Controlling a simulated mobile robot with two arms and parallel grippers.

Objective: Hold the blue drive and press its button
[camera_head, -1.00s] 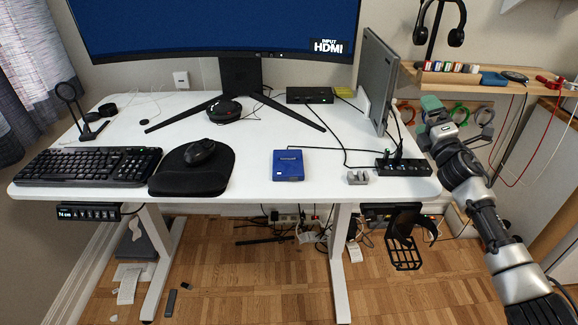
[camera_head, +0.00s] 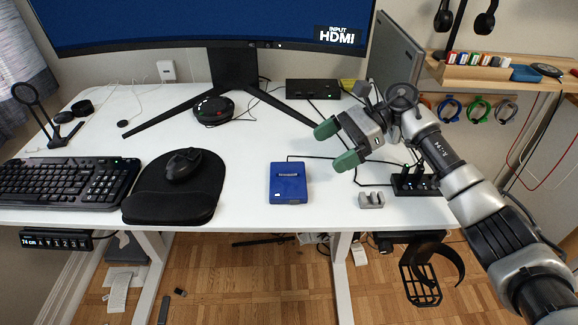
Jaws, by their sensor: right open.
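The blue drive (camera_head: 288,183) lies flat on the white desk, right of the mouse pad, near the front edge. A black cable runs from its back edge to the right. Its button is too small to make out clearly. My right gripper (camera_head: 335,145) has green fingertips that are spread apart with nothing between them. It is above the desk, to the right of and behind the drive, pointing left, and apart from it. My left gripper is not in view.
A grey holder (camera_head: 371,200) and a black power strip (camera_head: 414,183) lie right of the drive. The mouse pad (camera_head: 175,205) and keyboard (camera_head: 62,181) are at left. The monitor stand (camera_head: 234,68) is behind. Desk (camera_head: 240,160) around the drive is mostly clear.

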